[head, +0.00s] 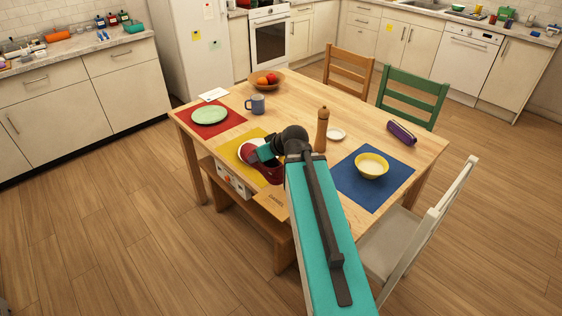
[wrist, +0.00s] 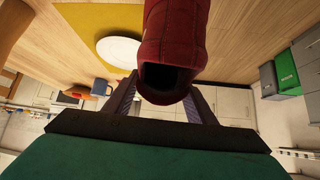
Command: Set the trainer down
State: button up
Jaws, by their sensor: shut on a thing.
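A dark red trainer (head: 268,173) is held in my gripper (head: 264,158), above the near side of the table. In the wrist view the trainer (wrist: 170,60) sits between the two fingers (wrist: 162,100), with its dark opening toward the camera. My gripper is shut on it. In the head view my arm hides part of the trainer and some of the table. Whether its sole touches anything below is not clear.
The wooden table (head: 290,108) holds a yellow mat (head: 246,141) with a white plate, a red mat (head: 232,121) with a green plate, and a blue mat (head: 351,187) with a bowl. A pepper mill (head: 322,130) and blue mug (head: 257,104) stand nearby. A bench (head: 263,222) is at the near side.

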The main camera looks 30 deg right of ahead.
jog(key=shift+m+h, duration=0.6)
jog(key=shift+m, duration=0.2)
jog(key=w+a+r, duration=0.1)
jog(key=a+r, duration=0.2)
jog(key=a, duration=0.2)
jog(key=w+a+r, duration=0.2)
jog(key=a+r, duration=0.1)
jog(key=a, duration=0.3)
jog(key=w+a+r, duration=0.2)
jog(key=a+r, duration=0.1)
jog(key=a, duration=0.3)
jog(key=shift+r, duration=0.2)
jog(key=shift+d, duration=0.15)
